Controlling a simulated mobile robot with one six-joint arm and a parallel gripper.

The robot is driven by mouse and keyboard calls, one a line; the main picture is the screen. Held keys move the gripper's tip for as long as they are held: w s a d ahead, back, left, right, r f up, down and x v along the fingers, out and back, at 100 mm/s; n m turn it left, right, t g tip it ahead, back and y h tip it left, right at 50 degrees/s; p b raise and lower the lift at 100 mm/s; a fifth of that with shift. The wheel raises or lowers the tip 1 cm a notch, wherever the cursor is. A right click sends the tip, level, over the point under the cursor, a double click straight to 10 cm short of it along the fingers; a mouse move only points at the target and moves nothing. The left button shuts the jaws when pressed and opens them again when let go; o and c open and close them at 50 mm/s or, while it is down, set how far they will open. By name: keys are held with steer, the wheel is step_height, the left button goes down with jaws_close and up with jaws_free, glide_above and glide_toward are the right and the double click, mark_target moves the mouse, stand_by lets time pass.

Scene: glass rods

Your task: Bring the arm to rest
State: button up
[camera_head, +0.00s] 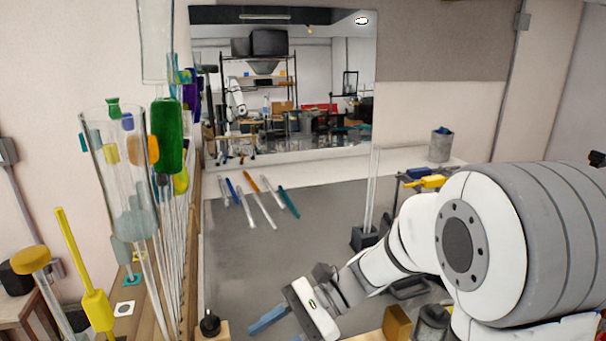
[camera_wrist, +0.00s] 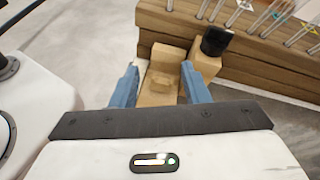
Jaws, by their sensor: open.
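My white arm (camera_head: 420,235) reaches in from the right in the head view, bent low over the grey surface. My gripper (camera_wrist: 158,84) has two blue fingers spread apart in the wrist view, with nothing between them held. Beyond the fingers is a light wooden block (camera_wrist: 168,60); whether they touch it I cannot tell. In the head view the blue fingers (camera_head: 268,320) point to the lower left, near a small black knob-like piece (camera_head: 210,324) on a wooden part. The arm's lower end is partly cut off by the picture.
Several glass rods with coloured ends (camera_head: 262,200) lie on the grey surface (camera_head: 320,215). A wooden rack (camera_head: 192,240) with upright glass rods and a clear cylinder (camera_head: 120,180) stands at left. A dark-based stand (camera_head: 364,237) holds upright rods behind my arm. A grey cup (camera_head: 441,146) stands at the back.

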steer(key=s+d+n+t+h, duration=0.2)
steer(key=d+n+t+h, duration=0.2)
steer(key=d, duration=0.6)
steer(key=s+d+r+n+t+h, duration=0.1)
steer(key=s+d+n+t+h, duration=0.2)
steer(key=d+n+t+h, duration=0.2)
steer(key=d+n+h, duration=0.1)
steer(key=d+h, duration=0.2)
steer(key=d, duration=0.3)
steer(key=shift+r, duration=0.15)
steer(key=shift+s, duration=0.1)
